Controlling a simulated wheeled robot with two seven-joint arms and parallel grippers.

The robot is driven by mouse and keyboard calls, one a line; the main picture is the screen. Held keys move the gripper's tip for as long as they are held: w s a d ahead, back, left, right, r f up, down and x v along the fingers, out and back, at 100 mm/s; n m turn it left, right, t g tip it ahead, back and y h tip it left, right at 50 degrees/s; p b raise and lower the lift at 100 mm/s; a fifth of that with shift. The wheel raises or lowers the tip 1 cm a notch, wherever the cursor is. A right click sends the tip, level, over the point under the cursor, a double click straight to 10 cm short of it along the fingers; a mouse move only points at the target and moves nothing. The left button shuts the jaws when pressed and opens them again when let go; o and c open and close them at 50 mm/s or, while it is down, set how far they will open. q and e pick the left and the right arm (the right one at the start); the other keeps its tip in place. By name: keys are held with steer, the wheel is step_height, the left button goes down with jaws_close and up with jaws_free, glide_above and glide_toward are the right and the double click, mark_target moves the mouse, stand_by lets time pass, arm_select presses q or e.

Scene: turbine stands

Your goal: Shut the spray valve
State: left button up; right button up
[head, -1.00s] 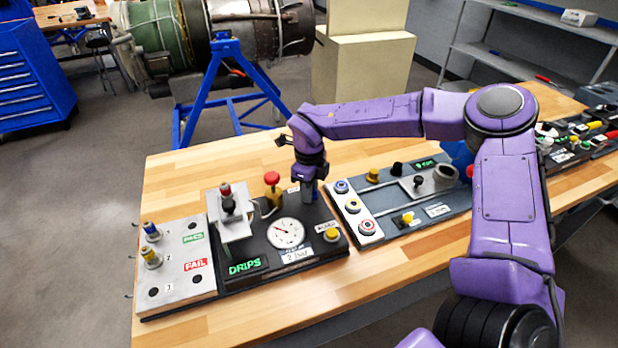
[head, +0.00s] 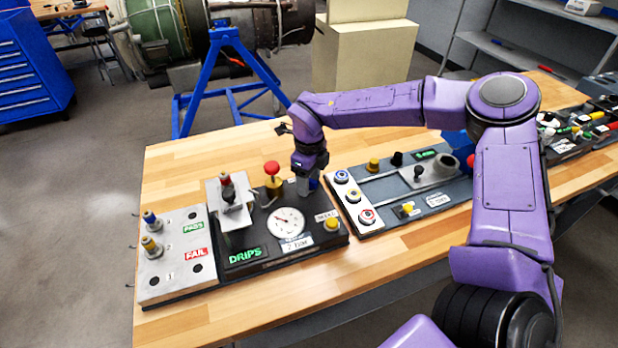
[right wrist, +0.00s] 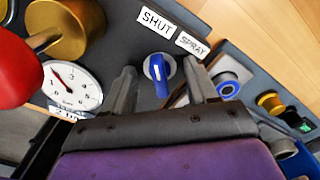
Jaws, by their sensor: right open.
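The spray valve is a blue knob (right wrist: 158,68) with a white mark, on the dark panel beside the labels SHUT (right wrist: 157,21) and SPRAY (right wrist: 192,44). Its blue handle points toward the bottom of the right wrist view. My right gripper (right wrist: 160,72) is open, with one finger on each side of the knob and visible gaps between. In the head view my right gripper (head: 306,187) is low over the panel's right back corner and mostly hides the knob. I cannot tell its exact height over the panel. My left gripper is out of view.
A red-topped brass knob (head: 272,178) and a gauge (head: 289,220) stand left of my right gripper. A yellow button (head: 332,224) is in front. A second panel (head: 435,203) with several knobs is close on the right. Bare wood lies behind the panels.

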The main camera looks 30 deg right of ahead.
steer(key=shift+r+p, duration=2.15)
steer(key=shift+r, duration=0.4)
steer(key=shift+f, duration=0.1)
steer(key=shift+r, duration=0.25)
steer(key=c, duration=0.3)
step_height(320, 180, up, 2)
steer(key=shift+r+b, duration=0.15)
steer(key=shift+b, duration=0.35)
steer(key=shift+c, duration=0.2)
steer(key=shift+f+b, duration=0.4)
steer(key=shift+b, duration=0.05)
step_height(320, 180, down, 6)
steer(key=b, duration=0.4)
steer(key=shift+f+b, duration=0.15)
steer(key=shift+b, duration=0.2)
steer(key=shift+f, duration=0.4)
